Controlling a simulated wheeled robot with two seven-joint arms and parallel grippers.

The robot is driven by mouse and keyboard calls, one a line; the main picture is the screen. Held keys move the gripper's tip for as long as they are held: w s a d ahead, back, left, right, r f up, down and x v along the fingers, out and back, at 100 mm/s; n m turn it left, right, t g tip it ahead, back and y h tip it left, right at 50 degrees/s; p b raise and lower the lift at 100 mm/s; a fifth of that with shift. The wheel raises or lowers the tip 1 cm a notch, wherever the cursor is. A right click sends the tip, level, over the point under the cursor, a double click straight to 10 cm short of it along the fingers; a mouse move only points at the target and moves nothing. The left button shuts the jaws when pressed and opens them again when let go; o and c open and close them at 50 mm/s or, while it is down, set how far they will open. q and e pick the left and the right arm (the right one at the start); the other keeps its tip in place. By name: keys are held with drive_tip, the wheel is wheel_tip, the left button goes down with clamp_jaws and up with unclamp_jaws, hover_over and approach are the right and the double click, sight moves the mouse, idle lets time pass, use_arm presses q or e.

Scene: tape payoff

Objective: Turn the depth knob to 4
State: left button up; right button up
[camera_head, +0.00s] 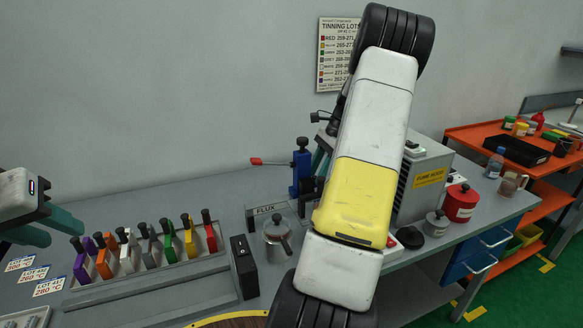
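I cannot make out a depth knob; my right arm covers the middle of the bench. A blue device (301,172) with a red-tipped lever stands upright just left of that arm, partly hidden. My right gripper (321,156) shows only as a bit of teal behind the arm, close to the blue device; its fingertips and any contact are hidden. My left gripper (60,232) is at the left edge above the bench, with its teal fingers apart and nothing seen between them.
A rack (150,270) of several coloured-handled tools stands at the front left. A metal pot (278,238), a FLUX-labelled block (267,211) and a black box (244,267) are near the middle. A grey fume hood unit (427,185) and red canister (461,204) stand right. The rear left bench is clear.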

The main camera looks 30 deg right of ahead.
clamp_jaws()
drive_tip(key=shift+w+n+g, duration=0.15)
drive_tip(key=shift+n+g, duration=0.55)
drive_tip(key=shift+n, duration=0.8)
unclamp_jaws()
drive_tip(key=v, duration=0.8)
drive_tip(key=shift+f, duration=0.1)
